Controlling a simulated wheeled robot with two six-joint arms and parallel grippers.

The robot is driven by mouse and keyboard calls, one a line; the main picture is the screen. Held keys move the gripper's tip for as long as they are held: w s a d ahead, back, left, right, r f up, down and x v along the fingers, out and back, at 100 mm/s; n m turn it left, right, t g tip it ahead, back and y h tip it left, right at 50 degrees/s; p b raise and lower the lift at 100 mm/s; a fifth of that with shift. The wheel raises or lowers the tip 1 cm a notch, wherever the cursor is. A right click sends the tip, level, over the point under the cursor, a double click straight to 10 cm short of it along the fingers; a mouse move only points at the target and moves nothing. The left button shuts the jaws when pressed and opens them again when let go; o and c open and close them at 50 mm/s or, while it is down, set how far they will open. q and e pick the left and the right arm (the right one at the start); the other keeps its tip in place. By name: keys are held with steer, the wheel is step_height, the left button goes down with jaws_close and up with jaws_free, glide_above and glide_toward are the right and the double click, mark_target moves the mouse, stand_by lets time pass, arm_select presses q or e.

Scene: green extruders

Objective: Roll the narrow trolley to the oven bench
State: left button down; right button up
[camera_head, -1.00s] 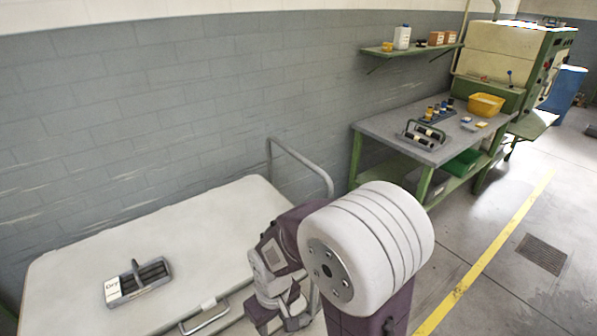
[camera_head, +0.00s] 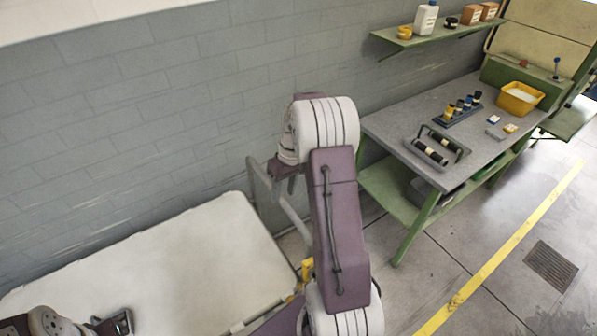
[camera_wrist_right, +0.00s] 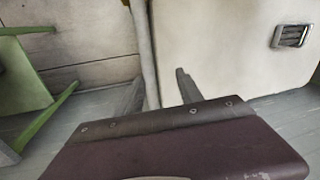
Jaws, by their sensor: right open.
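The trolley (camera_head: 170,260) has a pale flat top and stands along the wall at lower left; it also shows in the right wrist view (camera_wrist_right: 225,50). Its grey tubular handle (camera_head: 293,218) rises at the end facing the bench. My right gripper (camera_head: 284,172) is at the handle, open; in the wrist view its fingers (camera_wrist_right: 160,92) lie either side of the handle bar (camera_wrist_right: 143,45). Whether they touch it I cannot tell. The green bench with a grey top (camera_head: 385,125) stands beyond, apart from the trolley. Part of my left arm shows at the lower left corner; its jaws are unclear.
A small dark rack (camera_wrist_right: 291,36) lies on the trolley. The bench holds a roller rack (camera_head: 436,147), bottles and a yellow tub (camera_head: 520,98). A cream oven (camera_head: 545,45) is behind, a shelf (camera_head: 440,38) above. Floor right of the bench, with a yellow line (camera_head: 510,245), is clear.

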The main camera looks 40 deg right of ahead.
mark_target(292, 211)
steer(key=s+d+r+m+p, duration=0.1)
steer(key=s+d+r+p, duration=0.1)
steer(key=s, duration=0.2)
steer(key=f, duration=0.2)
steer(key=w+f+p, duration=0.1)
steer(key=f, duration=0.2)
steer(key=shift+f, duration=0.25)
steer(key=f, duration=0.1)
steer(key=f+p, duration=0.1)
steer(key=shift+a+f, duration=0.3)
steer(key=shift+a, duration=0.05)
steer(key=shift+s+a+f, duration=0.1)
steer(key=shift+a+f, duration=0.25)
steer(key=shift+f, duration=0.2)
steer(key=shift+d+f, duration=0.1)
steer(key=shift+c, duration=1.3)
arm_select(q)
steer(key=r, duration=0.4)
steer(key=a+r, duration=0.1)
steer(key=shift+s+r, duration=0.3)
steer(key=shift+r, duration=0.1)
arm_select(e)
jaws_close()
